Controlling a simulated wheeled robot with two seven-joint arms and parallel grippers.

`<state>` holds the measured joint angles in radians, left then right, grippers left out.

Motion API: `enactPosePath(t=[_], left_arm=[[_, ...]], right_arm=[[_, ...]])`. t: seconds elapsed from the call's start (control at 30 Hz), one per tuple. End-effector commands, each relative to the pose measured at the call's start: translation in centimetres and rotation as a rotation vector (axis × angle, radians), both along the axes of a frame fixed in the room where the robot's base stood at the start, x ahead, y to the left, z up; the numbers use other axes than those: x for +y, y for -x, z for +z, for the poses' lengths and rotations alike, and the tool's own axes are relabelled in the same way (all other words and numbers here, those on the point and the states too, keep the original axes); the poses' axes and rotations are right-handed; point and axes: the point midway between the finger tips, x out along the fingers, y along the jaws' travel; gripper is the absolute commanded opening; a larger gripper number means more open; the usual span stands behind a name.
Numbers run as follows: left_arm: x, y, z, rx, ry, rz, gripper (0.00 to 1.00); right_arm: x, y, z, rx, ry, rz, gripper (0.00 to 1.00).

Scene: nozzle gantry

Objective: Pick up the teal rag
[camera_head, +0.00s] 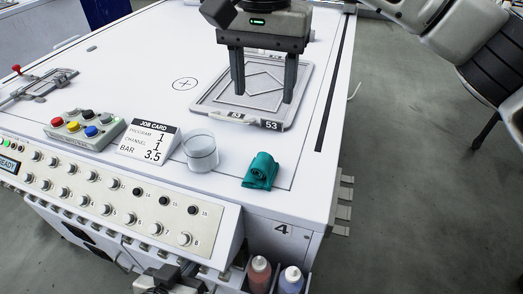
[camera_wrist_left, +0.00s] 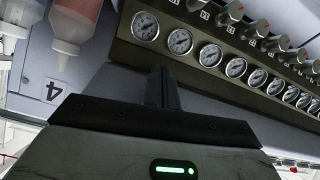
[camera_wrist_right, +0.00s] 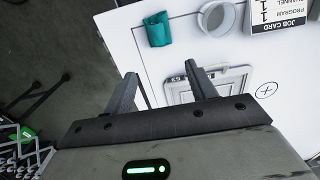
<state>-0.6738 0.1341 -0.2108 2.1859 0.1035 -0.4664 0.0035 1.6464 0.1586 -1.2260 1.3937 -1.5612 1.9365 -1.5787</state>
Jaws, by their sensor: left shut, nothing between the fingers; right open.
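The teal rag (camera_head: 261,171) lies rolled or folded on the white table near its front right corner, beside a clear glass beaker. It also shows in the right wrist view (camera_wrist_right: 158,29). My right gripper (camera_head: 263,97) is open and empty, fingers pointing down over the grey tray marked 53, farther back than the rag. In the right wrist view its fingers (camera_wrist_right: 159,72) are apart, and the rag is beyond them. My left gripper (camera_wrist_left: 161,72) is shut and empty, below the table's front by the gauges; in the head view only a part of that arm shows at the bottom.
The beaker (camera_head: 200,152) stands just left of the rag, with the job card (camera_head: 149,143) and button box (camera_head: 84,130) farther left. The grey tray (camera_head: 205,104) lies behind. Bottles (camera_head: 259,274) hang below the front edge. Table between rag and tray is clear.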

Motion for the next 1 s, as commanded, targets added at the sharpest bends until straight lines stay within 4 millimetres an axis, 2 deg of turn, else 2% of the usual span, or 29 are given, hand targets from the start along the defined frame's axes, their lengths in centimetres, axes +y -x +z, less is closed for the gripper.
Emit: enactPosePath(t=[0.2,0.4,0.67,1.0], left_arm=[[0.0,1.0,-0.8,0.03,0.0,-0.001,0.0],[-0.1,1.3,-1.2,0.043,-0.003,-0.002,0.0],[-0.1,1.1,-0.9,0.037,-0.005,-0.002,0.0],[0.0,0.6,-0.1,0.024,-0.015,-0.003,0.0]], right_arm=[[0.0,0.2,-4.8,0.007,0.0,0.0,0.56],[0.0,0.2,-8.4,0.005,-0.001,-0.001,0.56],[0.1,0.3,-10.3,0.004,-0.001,0.0,0.56],[0.2,0.9,-14.7,0.003,-0.002,-0.001,0.56]])
